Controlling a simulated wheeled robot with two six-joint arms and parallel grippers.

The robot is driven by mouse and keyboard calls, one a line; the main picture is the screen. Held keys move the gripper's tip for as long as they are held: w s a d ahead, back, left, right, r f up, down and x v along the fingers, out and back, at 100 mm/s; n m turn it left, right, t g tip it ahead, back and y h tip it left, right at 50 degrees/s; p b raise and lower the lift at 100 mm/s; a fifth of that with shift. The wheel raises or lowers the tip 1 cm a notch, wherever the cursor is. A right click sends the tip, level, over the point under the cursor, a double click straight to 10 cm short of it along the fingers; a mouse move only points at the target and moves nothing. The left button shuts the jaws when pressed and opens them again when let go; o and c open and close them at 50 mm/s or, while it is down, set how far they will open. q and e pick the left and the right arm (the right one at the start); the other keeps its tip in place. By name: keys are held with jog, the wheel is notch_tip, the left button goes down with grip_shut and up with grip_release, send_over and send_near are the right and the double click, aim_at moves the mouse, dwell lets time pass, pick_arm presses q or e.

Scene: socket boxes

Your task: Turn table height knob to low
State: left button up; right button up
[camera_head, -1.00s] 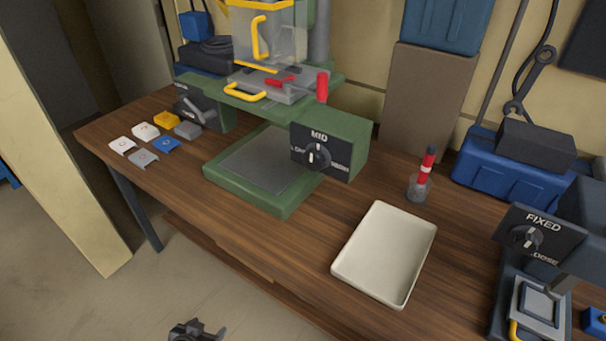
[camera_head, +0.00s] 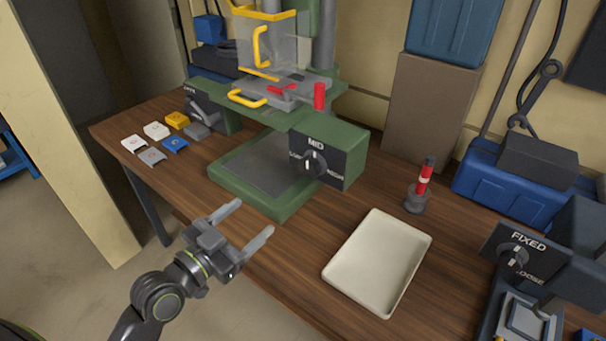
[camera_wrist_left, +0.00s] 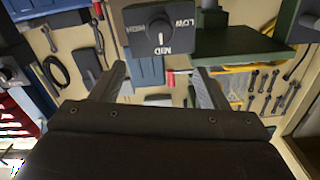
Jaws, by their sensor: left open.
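The table height knob (camera_head: 313,163) is a dark dial with a light pointer on a black plate. The plate is on the front of a green press (camera_head: 347,148), and its top label reads MID. In the left wrist view the knob (camera_wrist_left: 159,32) shows upside down, with LOW and HIGH at the sides and the pointer toward MID. My left gripper (camera_head: 248,228) is open and empty, in front of the table edge, below and left of the knob and apart from it. In the wrist view its fingers (camera_wrist_left: 160,85) point toward the plate. My right gripper is not in view.
A cream tray (camera_head: 379,262) lies on the wooden table right of the press. A red and white marker stands in a grey holder (camera_head: 416,200). A FIXED/LOOSE dial box (camera_head: 530,250) is at the right.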

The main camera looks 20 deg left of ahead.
aim_at(307, 170)
pick_arm(q)
jog(key=p+x, duration=0.3)
jog(key=x, duration=1.3)
jog(key=shift+w+f, duration=0.1)
jog(key=shift+w, duration=0.3)
jog(key=c, duration=1)
jog(key=shift+n, duration=0.3)
